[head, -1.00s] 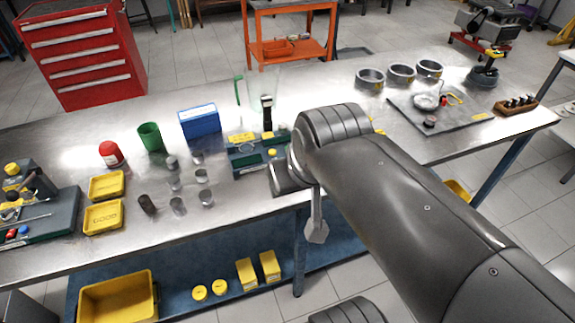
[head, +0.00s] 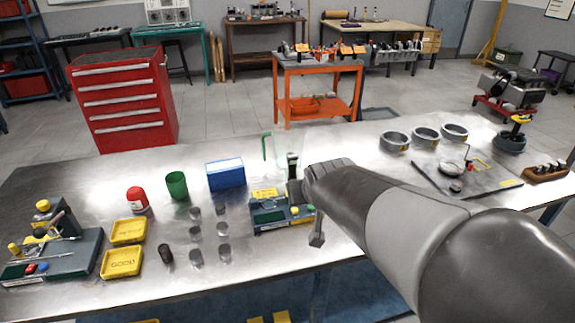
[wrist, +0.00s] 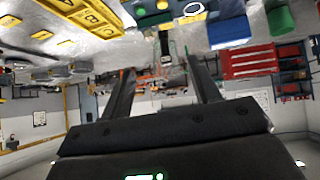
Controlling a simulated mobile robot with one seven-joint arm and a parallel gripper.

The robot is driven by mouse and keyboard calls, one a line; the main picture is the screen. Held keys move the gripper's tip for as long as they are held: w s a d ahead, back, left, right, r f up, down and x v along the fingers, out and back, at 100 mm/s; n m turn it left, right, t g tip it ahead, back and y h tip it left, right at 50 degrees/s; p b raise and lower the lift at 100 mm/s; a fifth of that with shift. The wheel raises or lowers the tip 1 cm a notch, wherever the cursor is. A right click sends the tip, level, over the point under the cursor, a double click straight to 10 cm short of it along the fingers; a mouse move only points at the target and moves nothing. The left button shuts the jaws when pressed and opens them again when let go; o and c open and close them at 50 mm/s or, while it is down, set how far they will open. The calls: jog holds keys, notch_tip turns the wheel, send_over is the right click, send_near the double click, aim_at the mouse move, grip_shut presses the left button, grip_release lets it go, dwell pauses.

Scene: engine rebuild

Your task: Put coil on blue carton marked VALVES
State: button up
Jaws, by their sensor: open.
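A blue carton (head: 226,175) stands on the steel bench, left of my arm; its marking is too small to read. It also shows upside down in the wrist view (wrist: 229,31). A dark upright piece (head: 292,163), perhaps the coil, stands at the green-grey fixture (head: 268,224), right of the carton. In the wrist view a dark upright piece (wrist: 165,42) shows beyond and between my fingers. My gripper (wrist: 162,75) is open, its two fingers wide apart with nothing between them. In the head view my forearm and wrist hide most of the gripper.
A green cup (head: 177,185), a red-capped container (head: 137,200) and several small metal cylinders stand left of the fixture. Yellow trays (head: 121,263) lie further left. Metal rings (head: 425,136) and a dark plate (head: 455,181) lie right.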

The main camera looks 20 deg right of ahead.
aim_at(293, 160)
jog(key=w+d+f+t, duration=0.1)
jog(key=w+f, duration=0.1)
jog(key=w, duration=0.3)
jog(key=w+d+f+t, duration=0.1)
jog(key=w+f+t, duration=0.1)
jog(key=w, duration=0.4)
jog(key=w+d+f+t+y, duration=0.1)
jog(key=w+f+t, duration=0.1)
jog(key=w, duration=0.4)
jog(key=shift+d+f, duration=0.35)
jog(key=shift+f, duration=0.05)
jog(key=shift+a+x, duration=0.15)
jog(key=shift+x, duration=2.55)
jog(key=shift+a+x, duration=0.1)
jog(key=shift+x, duration=2.65)
jog(key=shift+r, duration=0.15)
jog(key=shift+c, duration=0.4)
jog(key=c, duration=1.1)
jog(key=shift+c, duration=0.2)
